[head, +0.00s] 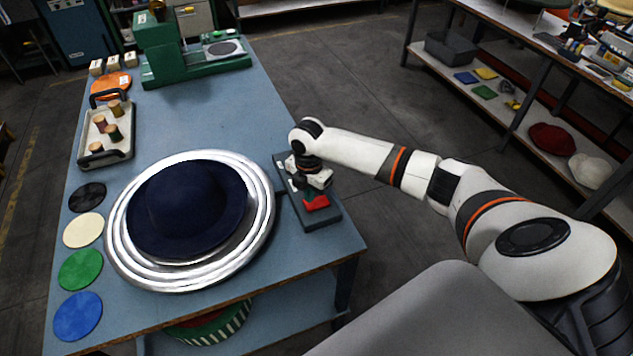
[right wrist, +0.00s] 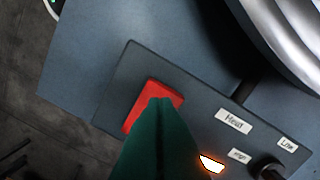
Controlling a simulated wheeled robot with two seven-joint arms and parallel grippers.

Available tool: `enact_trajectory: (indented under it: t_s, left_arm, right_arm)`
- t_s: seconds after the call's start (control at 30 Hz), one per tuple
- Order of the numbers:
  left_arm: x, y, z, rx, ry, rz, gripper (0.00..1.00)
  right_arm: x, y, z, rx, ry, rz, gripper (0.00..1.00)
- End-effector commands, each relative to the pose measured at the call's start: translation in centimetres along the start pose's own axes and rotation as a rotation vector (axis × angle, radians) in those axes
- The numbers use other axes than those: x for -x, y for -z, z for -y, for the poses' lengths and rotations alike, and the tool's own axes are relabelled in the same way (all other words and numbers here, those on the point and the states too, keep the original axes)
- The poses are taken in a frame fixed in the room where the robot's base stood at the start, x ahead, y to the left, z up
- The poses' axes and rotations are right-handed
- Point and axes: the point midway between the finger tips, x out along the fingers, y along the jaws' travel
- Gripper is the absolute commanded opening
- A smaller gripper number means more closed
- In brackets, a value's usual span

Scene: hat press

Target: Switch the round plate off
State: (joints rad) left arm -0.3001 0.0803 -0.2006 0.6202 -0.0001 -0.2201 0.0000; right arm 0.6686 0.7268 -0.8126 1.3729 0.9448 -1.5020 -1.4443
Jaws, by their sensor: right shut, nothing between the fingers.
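The round plate (head: 262,215) is a silver, ringed disc on the blue bench, with a dark navy hat (head: 190,208) on it. A dark grey control box (head: 322,220) lies beside its right edge. In the right wrist view the box (right wrist: 125,78) carries a red rocker switch (right wrist: 152,104), a "Heat" label, a small lamp (right wrist: 211,164) glowing white-orange, and a black knob (right wrist: 266,168) near "Low". My right gripper (right wrist: 161,102) is shut and empty, its green fingertips over the red switch. I cannot tell whether they touch it. My left gripper is not in view.
Coloured discs, including a blue one (head: 78,316), lie along the bench's left edge. A tray with spools (head: 128,148) and a green machine (head: 165,70) stand farther back. A shelf unit (head: 500,105) stands at the right.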

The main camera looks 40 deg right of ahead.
Motion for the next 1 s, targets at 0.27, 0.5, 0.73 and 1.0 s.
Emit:
enact_trajectory:
  t_s: [0.27, 0.5, 0.73, 1.0]
  left_arm:
    - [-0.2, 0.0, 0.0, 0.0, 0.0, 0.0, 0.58]
    - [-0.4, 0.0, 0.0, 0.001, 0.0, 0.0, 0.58]
    - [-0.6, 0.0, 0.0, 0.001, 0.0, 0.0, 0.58]
    - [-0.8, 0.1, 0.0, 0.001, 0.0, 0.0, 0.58]
  right_arm:
    - [-0.5, 0.0, 0.0, 0.0, 0.0, 0.0, 0.0]
    - [-0.8, 0.0, 0.0, 0.0, -0.001, 0.0, 0.0]
    - [-1.2, 0.0, 0.0, 0.0, -0.001, 0.0, 0.0]
    - [-1.6, 0.0, 0.0, 0.0, -0.001, 0.0, 0.0]
